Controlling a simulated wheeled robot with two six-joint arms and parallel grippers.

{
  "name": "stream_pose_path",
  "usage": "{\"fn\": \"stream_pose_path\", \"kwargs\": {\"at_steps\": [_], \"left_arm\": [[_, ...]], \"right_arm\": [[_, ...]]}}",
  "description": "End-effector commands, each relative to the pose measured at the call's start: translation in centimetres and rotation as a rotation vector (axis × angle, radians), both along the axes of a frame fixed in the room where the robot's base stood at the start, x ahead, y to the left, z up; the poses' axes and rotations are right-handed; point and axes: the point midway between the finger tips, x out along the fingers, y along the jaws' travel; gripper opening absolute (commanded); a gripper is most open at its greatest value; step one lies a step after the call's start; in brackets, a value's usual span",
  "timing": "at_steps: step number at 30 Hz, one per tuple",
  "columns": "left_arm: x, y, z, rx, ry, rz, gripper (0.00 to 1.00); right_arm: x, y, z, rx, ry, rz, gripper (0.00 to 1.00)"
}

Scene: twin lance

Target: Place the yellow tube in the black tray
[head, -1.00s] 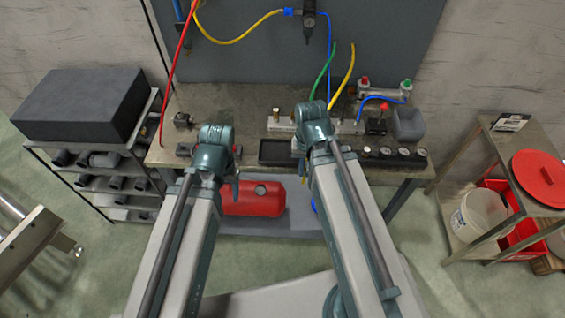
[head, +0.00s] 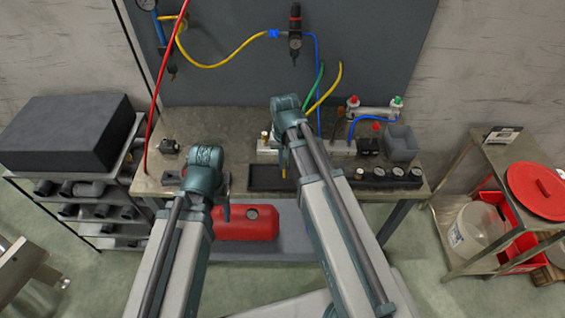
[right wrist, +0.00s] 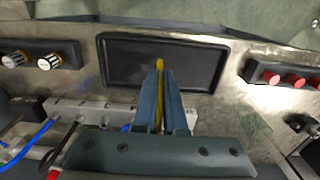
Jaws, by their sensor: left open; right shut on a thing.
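The black tray (head: 262,178) lies flat on the bench in the head view, partly behind my right arm. In the right wrist view the tray (right wrist: 121,62) is a shallow rectangle beyond the fingertips, and its visible floor is empty. My right gripper (right wrist: 159,88) is shut on the yellow tube (right wrist: 160,65), whose end pokes out past the fingertips over the near part of the tray. In the head view the yellow tube (head: 336,80) runs down behind my right wrist. My left gripper (head: 226,200) is open at the bench's front edge, its fingers mostly hidden.
Several gauges (head: 378,173) stand right of the tray, and a valve manifold (head: 340,147) is behind it. Green and blue tubes hang close to the yellow one. A grey bin (head: 401,143) sits at the back right. A red tank (head: 247,223) is under the bench.

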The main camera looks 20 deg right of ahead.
Motion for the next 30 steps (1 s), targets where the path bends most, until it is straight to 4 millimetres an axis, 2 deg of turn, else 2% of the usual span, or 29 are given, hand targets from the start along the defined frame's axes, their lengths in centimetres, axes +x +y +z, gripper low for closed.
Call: {"fn": "stream_pose_path", "kwargs": {"at_steps": [4,8,9,12,15,23,24,27,28,30], "left_arm": [[0.0,0.0,-0.1,0.0,0.0,0.0,0.67],[0.0,0.0,-0.3,0.0,0.0,0.0,0.67],[0.0,0.0,-1.4,0.0,0.0,0.0,0.67],[0.0,0.0,-3.0,0.0,0.0,0.001,0.67],[0.0,0.0,-3.9,0.0,0.0,0.001,0.67],[0.0,0.0,-3.8,0.0,0.0,0.001,0.67],[0.0,0.0,-3.7,0.0,0.0,0.001,0.67],[0.0,0.0,-3.7,0.0,0.0,0.001,0.67],[0.0,0.0,-3.7,0.0,0.0,0.001,0.67],[0.0,0.0,-3.7,0.0,0.0,0.001,0.67]], "right_arm": [[0.8,0.1,-0.1,0.0,0.0,0.0,0.0],[2.6,0.2,-0.3,0.0,0.0,-0.001,0.0],[2.2,0.3,-1.4,0.0,0.0,-0.001,0.0],[2.0,0.4,-3.0,0.0,0.0,-0.001,0.0],[2.0,0.6,-3.9,0.0,0.0,-0.002,0.0],[2.0,0.6,-3.8,0.0,0.0,-0.002,0.0],[2.0,0.6,-3.8,0.0,0.0,-0.002,0.14],[2.0,0.6,-3.7,0.0,0.0,-0.002,0.32],[2.0,0.6,-3.7,0.0,0.0,-0.002,0.38],[2.0,0.6,-3.7,0.0,0.0,-0.002,0.39]]}}
